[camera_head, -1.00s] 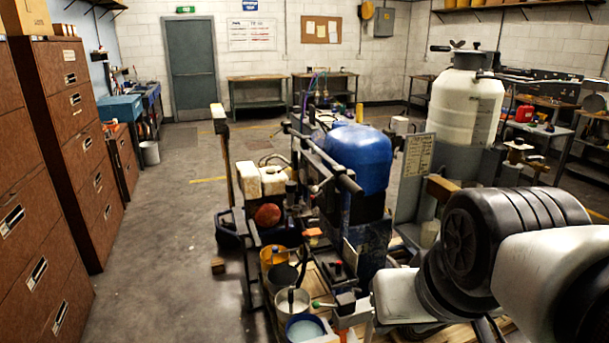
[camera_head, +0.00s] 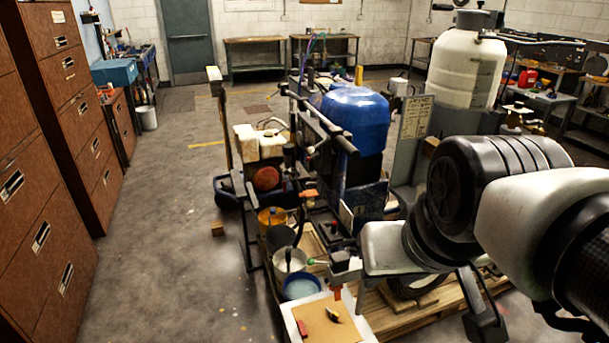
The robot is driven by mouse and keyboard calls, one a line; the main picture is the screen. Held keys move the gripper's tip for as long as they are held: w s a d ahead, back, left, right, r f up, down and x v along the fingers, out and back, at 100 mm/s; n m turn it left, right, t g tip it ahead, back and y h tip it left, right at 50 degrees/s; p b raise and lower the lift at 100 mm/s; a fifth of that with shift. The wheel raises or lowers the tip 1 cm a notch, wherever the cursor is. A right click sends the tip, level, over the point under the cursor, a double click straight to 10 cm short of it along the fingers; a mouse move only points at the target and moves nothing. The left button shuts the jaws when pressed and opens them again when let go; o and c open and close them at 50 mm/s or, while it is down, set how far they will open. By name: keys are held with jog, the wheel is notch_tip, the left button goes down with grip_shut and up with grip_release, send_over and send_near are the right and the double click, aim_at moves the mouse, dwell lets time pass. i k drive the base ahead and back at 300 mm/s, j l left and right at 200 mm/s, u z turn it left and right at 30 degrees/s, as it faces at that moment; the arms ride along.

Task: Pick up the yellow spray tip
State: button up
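A tray (camera_head: 366,329) with a pale rim and tan inside lies at the bottom, low in the middle. On it is a small yellow piece with a dark part (camera_head: 333,314), which looks like the yellow spray tip; it is too small to make out well. A small red piece (camera_head: 303,328) lies to its left on the same tray. My arm reaches in from the right. A dark, finger-like part (camera_head: 482,312) hangs below it, apart from the tray and to its right. Most of my gripper is hidden or cut off, so its opening is unclear.
A line striper with a blue tank (camera_head: 355,120) stands behind the tray on a wooden pallet (camera_head: 400,322). Several buckets, including a white one (camera_head: 291,262), stand just behind the tray. Brown filing cabinets (camera_head: 40,220) line the left. The floor between is mostly clear.

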aim_at(336, 316)
jog(key=k, duration=0.6)
jog(key=i+l+u, duration=0.1)
jog(key=l, duration=0.2)
jog(key=i+l+u, duration=0.1)
jog(key=i+l, duration=0.15)
jog(key=i+l+u, duration=0.1)
jog(key=l, duration=0.3)
jog(key=i+l+u, duration=0.1)
jog(key=l, duration=0.2)
jog(key=i+l+u, duration=0.15)
jog(key=l, duration=0.2)
jog(key=i+l+u, duration=0.1)
jog(key=l, duration=0.25)
jog(key=i+l, duration=0.35)
